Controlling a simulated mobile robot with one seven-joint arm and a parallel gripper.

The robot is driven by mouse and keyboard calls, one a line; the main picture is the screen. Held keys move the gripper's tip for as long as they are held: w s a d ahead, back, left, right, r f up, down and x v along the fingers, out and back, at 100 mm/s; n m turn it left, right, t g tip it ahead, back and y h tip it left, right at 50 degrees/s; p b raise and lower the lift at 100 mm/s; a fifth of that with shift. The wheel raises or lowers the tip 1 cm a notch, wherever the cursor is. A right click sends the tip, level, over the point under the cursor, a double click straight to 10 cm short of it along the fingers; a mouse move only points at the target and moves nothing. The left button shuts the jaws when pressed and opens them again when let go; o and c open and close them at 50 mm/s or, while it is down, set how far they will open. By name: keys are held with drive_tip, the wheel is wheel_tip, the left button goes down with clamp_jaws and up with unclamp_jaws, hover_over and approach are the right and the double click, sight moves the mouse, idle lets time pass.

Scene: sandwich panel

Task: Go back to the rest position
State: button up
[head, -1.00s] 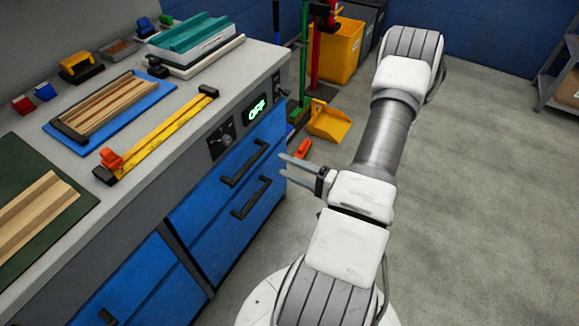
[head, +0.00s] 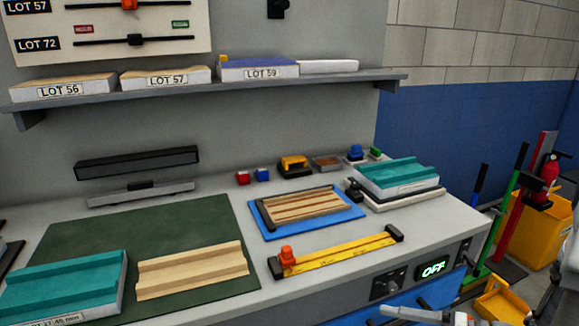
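My gripper (head: 415,315) shows only in part at the bottom right edge of the head view, below the bench's front edge. Part of a finger and the wrist are visible. The fingertips cannot be made out well enough to tell the opening, and nothing is seen held in it. Most of my arm is out of view. The workbench (head: 455,218) stands in front of it, with a green lit OFF display (head: 433,269) on its front panel.
On the bench are a wooden panel (head: 192,270) on a green mat (head: 85,234), teal panels (head: 62,283) (head: 398,178), a striped panel on a blue board (head: 268,232) and a yellow clamp bar (head: 340,253). A shelf (head: 215,91) holds lot packs. Yellow bins stand right.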

drive_tip(key=s+a+r+n+g+h, duration=0.6)
drive_tip(key=s+a+r+g+h, duration=0.1)
drive_tip(key=a+r, duration=0.1)
wheel_tip(320, 180, up, 22)
drive_tip(key=s+d+t+h+p, duration=0.1)
drive_tip(key=t+h+p, duration=0.4)
drive_tip(key=p, duration=0.9)
drive_tip(key=shift+s+r+n+h, duration=0.2)
drive_tip(key=shift+s+n+h, duration=0.2)
drive_tip(key=shift+s+h, duration=0.35)
drive_tip(key=shift+s+f, duration=0.1)
